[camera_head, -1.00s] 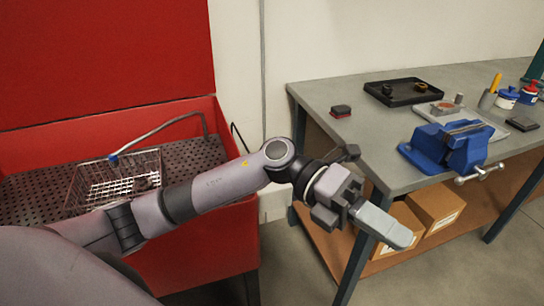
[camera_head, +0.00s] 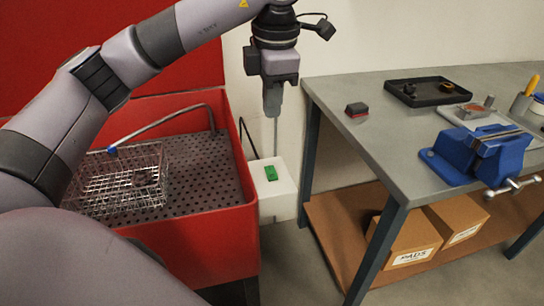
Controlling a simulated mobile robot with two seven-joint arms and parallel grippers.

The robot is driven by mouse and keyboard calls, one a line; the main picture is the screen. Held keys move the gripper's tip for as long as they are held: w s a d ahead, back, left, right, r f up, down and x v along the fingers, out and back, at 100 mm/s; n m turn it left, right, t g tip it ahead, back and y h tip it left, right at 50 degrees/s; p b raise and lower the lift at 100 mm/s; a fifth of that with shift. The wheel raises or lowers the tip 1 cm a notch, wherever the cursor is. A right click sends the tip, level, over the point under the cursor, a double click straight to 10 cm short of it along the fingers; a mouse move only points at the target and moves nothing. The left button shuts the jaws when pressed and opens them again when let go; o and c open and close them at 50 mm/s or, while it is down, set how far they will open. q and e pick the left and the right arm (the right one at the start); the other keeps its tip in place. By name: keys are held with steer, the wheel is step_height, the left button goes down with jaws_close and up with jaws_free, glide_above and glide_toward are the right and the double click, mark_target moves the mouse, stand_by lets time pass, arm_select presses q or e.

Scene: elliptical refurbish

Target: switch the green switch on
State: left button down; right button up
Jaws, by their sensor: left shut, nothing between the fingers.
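The green switch (camera_head: 271,173) sits on the top of a white box (camera_head: 277,203) between the red parts washer and the workbench. My left gripper (camera_head: 272,112) is shut and empty and points straight down. In the picture it is above the switch, with a clear gap between its fingertips and the switch. My right gripper is not in view.
The red washer basin (camera_head: 190,238) stands left of the box, with a wire basket (camera_head: 118,180) inside. The grey workbench (camera_head: 390,140) stands to the right, holding a blue vise (camera_head: 480,155), a black tray (camera_head: 428,92) and a small red-black block (camera_head: 357,110).

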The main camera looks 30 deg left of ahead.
arm_select(q)
steer(key=shift+f, duration=0.1)
glide_toward(269, 168)
steer(key=f, duration=0.5)
steer(key=shift+w+a+f, duration=0.1)
steer(key=shift+w+a, duration=0.1)
steer(key=shift+w, duration=0.05)
steer(key=shift+w+f, duration=0.1)
steer(key=shift+f, duration=0.55)
steer(key=shift+a+f, duration=0.1)
steer(key=shift+f, duration=0.05)
